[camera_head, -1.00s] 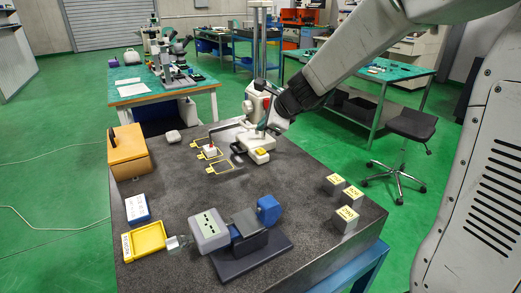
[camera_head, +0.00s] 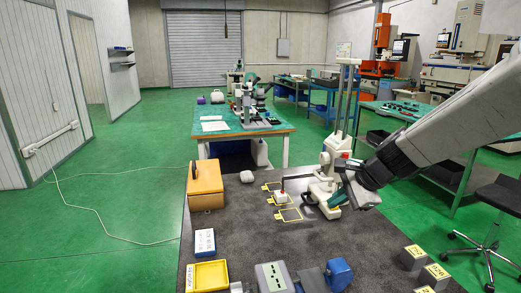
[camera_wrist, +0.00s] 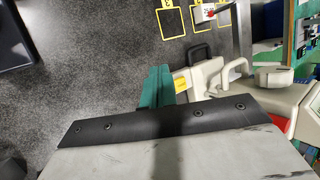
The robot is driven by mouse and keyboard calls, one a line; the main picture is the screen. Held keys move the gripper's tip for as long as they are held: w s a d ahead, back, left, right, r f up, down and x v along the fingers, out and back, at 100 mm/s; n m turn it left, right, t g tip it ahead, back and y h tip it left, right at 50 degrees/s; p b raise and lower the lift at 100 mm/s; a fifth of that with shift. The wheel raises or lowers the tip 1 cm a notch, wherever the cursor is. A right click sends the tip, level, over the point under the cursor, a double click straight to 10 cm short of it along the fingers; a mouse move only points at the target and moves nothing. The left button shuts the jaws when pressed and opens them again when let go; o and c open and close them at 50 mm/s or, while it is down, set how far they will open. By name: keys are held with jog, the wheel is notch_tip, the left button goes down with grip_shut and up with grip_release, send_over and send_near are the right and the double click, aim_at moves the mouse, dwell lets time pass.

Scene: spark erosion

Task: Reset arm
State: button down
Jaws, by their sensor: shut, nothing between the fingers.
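My gripper (camera_head: 354,192) is at the end of my arm, which reaches in from the right in the head view. It is beside a white measuring stand (camera_head: 328,192) with a tall column on the dark table. In the wrist view the teal fingers (camera_wrist: 156,88) are together with nothing seen between them, and the stand's white body (camera_wrist: 215,80) is just beyond them. I cannot tell whether the fingers touch the stand. A dark cover hides part of the wrist view.
The dark granite table (camera_head: 235,240) carries an orange box (camera_head: 205,188), a yellow tray (camera_head: 207,276), a blue-white box (camera_head: 204,242) and several labelled metal blocks (camera_head: 414,257). A small white part with a red top (camera_head: 281,198) stands near yellow outlined frames. A stool (camera_head: 500,196) is right.

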jog(key=s+d+r+n+g+h, duration=0.2)
jog(key=s+n, duration=0.5)
jog(key=s, duration=0.8)
jog(key=s+d+r+n+g+h, duration=0.2)
jog(key=s+n, duration=0.6)
jog(key=s, duration=0.7)
jog(key=shift+d+r+h, duration=0.35)
jog(key=shift+d+h, duration=0.15)
jog(key=shift+d, duration=0.35)
jog(key=shift+s, duration=0.1)
